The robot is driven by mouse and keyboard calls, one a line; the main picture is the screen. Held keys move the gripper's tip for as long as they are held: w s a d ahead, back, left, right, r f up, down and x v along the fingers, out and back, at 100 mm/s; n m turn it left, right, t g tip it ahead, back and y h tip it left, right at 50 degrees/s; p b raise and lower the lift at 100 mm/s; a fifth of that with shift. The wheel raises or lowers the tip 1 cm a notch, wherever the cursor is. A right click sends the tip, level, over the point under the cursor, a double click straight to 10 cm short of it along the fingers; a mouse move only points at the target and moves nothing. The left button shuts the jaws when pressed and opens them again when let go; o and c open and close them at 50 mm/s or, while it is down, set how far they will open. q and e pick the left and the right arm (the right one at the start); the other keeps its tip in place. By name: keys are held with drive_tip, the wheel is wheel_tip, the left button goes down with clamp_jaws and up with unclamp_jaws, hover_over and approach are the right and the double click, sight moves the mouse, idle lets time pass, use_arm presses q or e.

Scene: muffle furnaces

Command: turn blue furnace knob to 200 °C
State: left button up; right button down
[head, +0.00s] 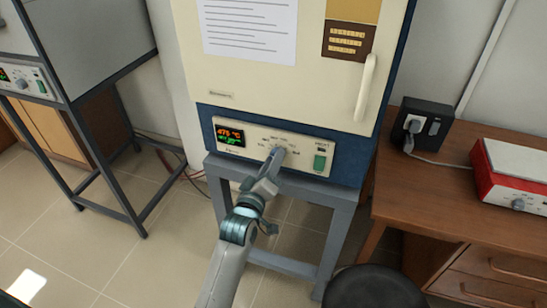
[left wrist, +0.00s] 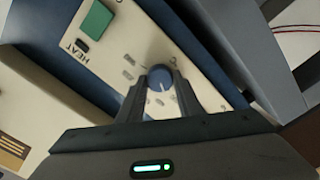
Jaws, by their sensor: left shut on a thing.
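The blue furnace (head: 207,118) has a cream door and a blue base with a control panel (head: 233,151). Its display (head: 230,135) shows an orange reading that looks like 475 °C, with a smaller green line below it. The blue knob (left wrist: 160,78) with a pale pointer mark sits between my left gripper's fingers in the left wrist view. My left gripper (head: 277,153) is shut on the knob and hides most of it in the head view. A green switch (head: 319,162) sits right of the knob. My right gripper is not in view.
The furnace stands on a grey metal stand (head: 335,205). Right of it is a wooden desk (head: 425,190) with a black socket box (head: 425,121) and a red-and-white device (head: 515,172). A black stool (head: 375,290) is at front right. Another furnace (head: 90,40) stands at left.

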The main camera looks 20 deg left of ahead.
use_arm(q)
drive_tip(key=shift+n+p, duration=0.5)
drive_tip(key=shift+n, duration=0.6)
drive_tip(key=o, duration=1)
drive_tip(key=shift+o, duration=0.2)
drive_tip(key=s+b, duration=0.4)
drive_tip(key=s, duration=1.3)
drive_tip(key=shift+s+a, duration=0.2)
drive_tip(key=shift+a, duration=0.1)
